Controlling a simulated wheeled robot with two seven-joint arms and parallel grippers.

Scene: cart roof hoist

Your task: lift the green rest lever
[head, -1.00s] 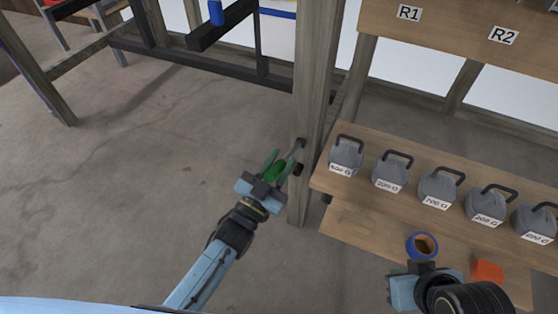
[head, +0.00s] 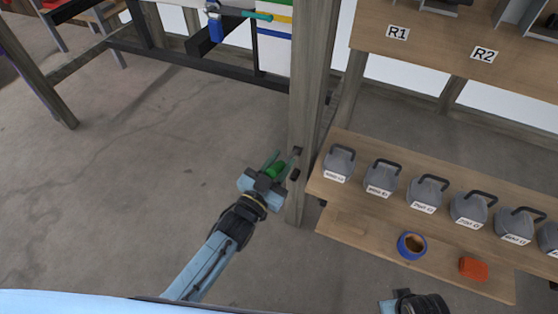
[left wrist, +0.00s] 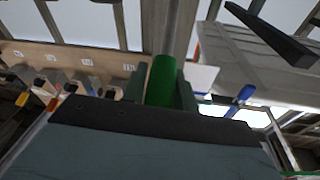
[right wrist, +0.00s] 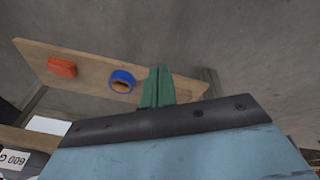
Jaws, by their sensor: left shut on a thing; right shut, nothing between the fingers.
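The green rest lever (head: 275,170) stands out beside the wooden post, near its dark brackets. My left gripper (head: 272,167) is shut on its green grip, with one finger on each side. The green grip also shows in the left wrist view (left wrist: 161,80), upright between the fingers. My right gripper is only partly in the head view, at the bottom edge. In the right wrist view its green fingers (right wrist: 158,86) are together and empty, above the floor and lower shelf.
The wooden post (head: 312,100) stands just right of the lever. Right of it, a bench (head: 330,188) carries several grey labelled weights. A blue ring (head: 411,245) and an orange block (head: 473,269) lie on the lower shelf (head: 365,240). The floor at left is clear.

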